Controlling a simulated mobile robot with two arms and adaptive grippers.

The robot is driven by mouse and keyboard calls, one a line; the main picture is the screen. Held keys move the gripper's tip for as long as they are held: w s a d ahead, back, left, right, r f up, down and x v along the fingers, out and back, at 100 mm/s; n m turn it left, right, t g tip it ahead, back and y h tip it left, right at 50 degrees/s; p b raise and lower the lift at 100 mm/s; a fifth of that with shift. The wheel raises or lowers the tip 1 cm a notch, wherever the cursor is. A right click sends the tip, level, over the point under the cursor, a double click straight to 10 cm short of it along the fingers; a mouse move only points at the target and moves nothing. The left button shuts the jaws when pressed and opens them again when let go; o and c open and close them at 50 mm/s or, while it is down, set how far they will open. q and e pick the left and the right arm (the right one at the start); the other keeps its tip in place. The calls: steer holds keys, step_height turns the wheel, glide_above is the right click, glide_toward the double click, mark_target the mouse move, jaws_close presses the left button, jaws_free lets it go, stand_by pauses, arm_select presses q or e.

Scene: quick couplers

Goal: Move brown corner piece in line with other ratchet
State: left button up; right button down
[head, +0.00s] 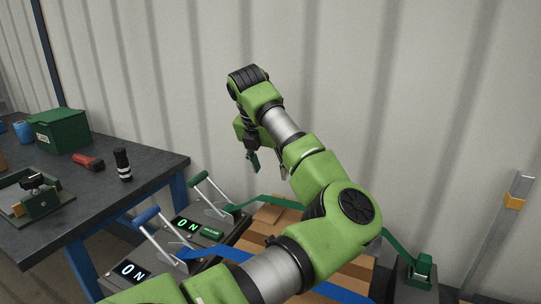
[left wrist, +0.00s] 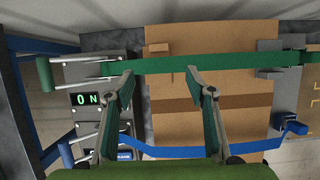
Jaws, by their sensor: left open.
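The brown corner piece (left wrist: 158,48) lies on the top left of a cardboard box (left wrist: 245,85), by the green strap (left wrist: 220,63), in the left wrist view. The green ratchet has a green-handled lever (head: 198,179); the blue ratchet has a blue-handled lever (head: 146,216). The blue strap (head: 235,256) crosses the box apart from the green one. My left gripper (head: 252,162) is open and empty above the box. Its spread fingertips (left wrist: 161,71) overlap the green strap in the left wrist view; contact cannot be told. My arm hides much of the box in the head view.
Two lit ON displays (head: 187,224) sit beside the levers. A dark workbench (head: 75,205) at left holds a green box (head: 60,130), a red tool (head: 88,161) and a black-and-white cylinder (head: 122,164). A green strap anchor (head: 423,268) stands at right. A corrugated wall is behind.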

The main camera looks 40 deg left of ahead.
mark_target(278, 197)
arm_select(q)
steer(key=x, duration=1.4)
steer(key=shift+w+a+r, duration=0.1)
steer(key=shift+w+r, duration=0.05)
steer(key=c, duration=1.2)
steer(key=shift+c, duration=0.6)
steer(key=shift+r, duration=0.15)
